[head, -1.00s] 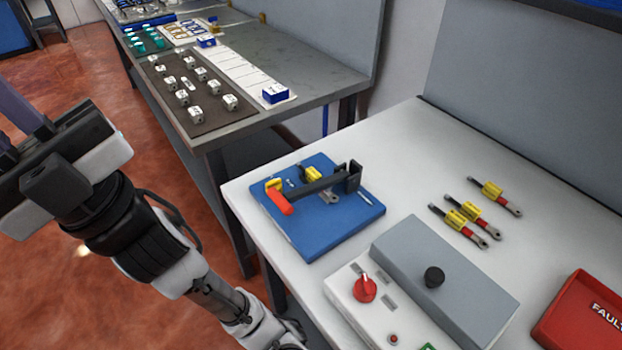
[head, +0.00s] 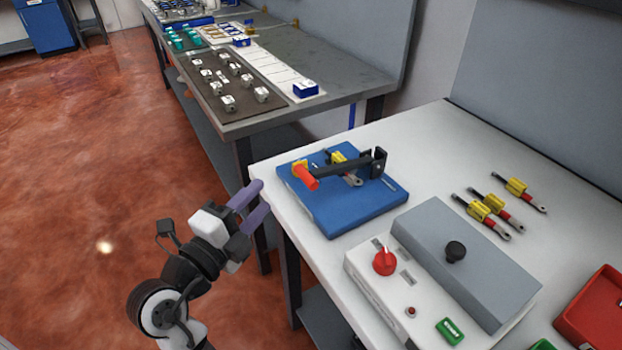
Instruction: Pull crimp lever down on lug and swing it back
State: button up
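The crimp lever (head: 335,169) is a dark bar with a red-orange handle (head: 306,177) at its left end and a dark upright bracket at its right end. It lies low across the blue crimp base (head: 340,213) on the white table. A metal lug (head: 353,180) shows beneath and beside the bar, with yellow parts next to it; the bar partly hides it. My gripper (head: 258,200) has two purple fingers with a gap between them. It is empty, off the table's left edge, left of and apart from the red handle.
A grey and white box with a red knob (head: 385,261) and black knob (head: 455,251) stands in front. Several red cables with yellow tags (head: 487,206) lie at right. A red bin (head: 595,315) is at lower right. A grey bench (head: 300,105) stands behind.

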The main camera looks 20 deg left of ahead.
aim_at(309, 172)
jog(key=w+d+p, duration=0.1)
jog(key=w, duration=0.2)
jog(key=w+d+m+h+p, duration=0.1)
jog(key=w+d+p, duration=0.1)
jog(key=w, duration=0.2)
jog(key=w+d+m+g+p, duration=0.1)
jog(key=w+d+p, duration=0.1)
jog(key=w, duration=0.2)
jog(key=shift+w+f+h, duration=0.25)
jog(key=shift+f+h, duration=0.05)
jog(key=shift+h, duration=0.1)
jog(key=shift+w+d+f+p, duration=0.2)
jog(key=shift+w+p, duration=0.15)
jog(key=shift+w, duration=0.2)
jog(key=shift+r, duration=0.1)
grip_shut()
